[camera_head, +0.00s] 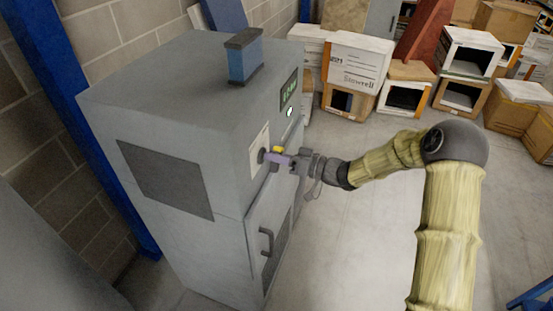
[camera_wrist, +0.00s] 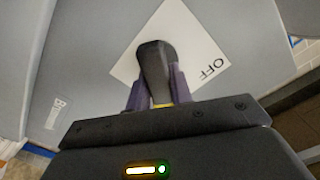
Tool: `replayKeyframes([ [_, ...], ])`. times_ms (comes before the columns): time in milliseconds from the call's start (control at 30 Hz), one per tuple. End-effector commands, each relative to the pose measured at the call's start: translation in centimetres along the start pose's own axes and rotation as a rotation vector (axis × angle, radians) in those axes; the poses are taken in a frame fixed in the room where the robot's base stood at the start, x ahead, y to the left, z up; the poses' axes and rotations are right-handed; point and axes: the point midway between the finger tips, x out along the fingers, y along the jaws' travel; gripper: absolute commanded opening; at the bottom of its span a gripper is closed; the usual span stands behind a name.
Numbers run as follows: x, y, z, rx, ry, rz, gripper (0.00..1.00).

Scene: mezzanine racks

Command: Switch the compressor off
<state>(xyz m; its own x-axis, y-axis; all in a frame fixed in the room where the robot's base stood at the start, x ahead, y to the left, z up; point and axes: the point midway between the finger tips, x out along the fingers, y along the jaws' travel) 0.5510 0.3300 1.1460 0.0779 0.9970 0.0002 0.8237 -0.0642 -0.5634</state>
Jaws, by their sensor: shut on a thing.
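The compressor (camera_head: 182,147) is a tall grey cabinet against the block wall. Its front has a white label plate (camera_head: 259,150), a small green display (camera_head: 288,89) and a door handle (camera_head: 266,243). In the wrist view the label plate (camera_wrist: 206,62) reads OFF at its right corner. A dark switch handle (camera_wrist: 154,70) stands out over the plate. My gripper (camera_head: 279,158) is at the switch, its purple fingers (camera_wrist: 155,88) closed on both sides of the handle. The fingers hide the handle's lower end. Any other wording on the plate is hidden or too small to read.
A blue-and-dark box (camera_head: 244,58) sits on top of the cabinet. A blue post (camera_head: 75,120) stands at its left. Several cardboard boxes (camera_head: 356,72) are stacked behind and to the right. The floor (camera_head: 355,230) in front of the cabinet is clear.

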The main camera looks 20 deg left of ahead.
Motion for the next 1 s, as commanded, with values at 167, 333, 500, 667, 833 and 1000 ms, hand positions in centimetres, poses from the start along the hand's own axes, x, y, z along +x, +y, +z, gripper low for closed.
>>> replayKeyframes([
  [167, -0.06, 0.23, 0.35, -0.115, 0.0, 0.003, 0.0],
  [333, -0.05, 0.18, 0.44, -0.261, 0.0, 0.003, 0.0],
  [500, -0.05, 0.1, 0.57, -0.422, -0.001, 0.003, 0.0],
  [667, -0.05, -0.02, 0.65, -0.574, -0.001, 0.002, 0.0],
  [833, -0.04, -0.12, 0.76, -0.736, -0.001, 0.001, 0.0],
  [1000, -0.06, -0.18, 0.84, -0.897, -0.001, 0.002, 0.0],
])
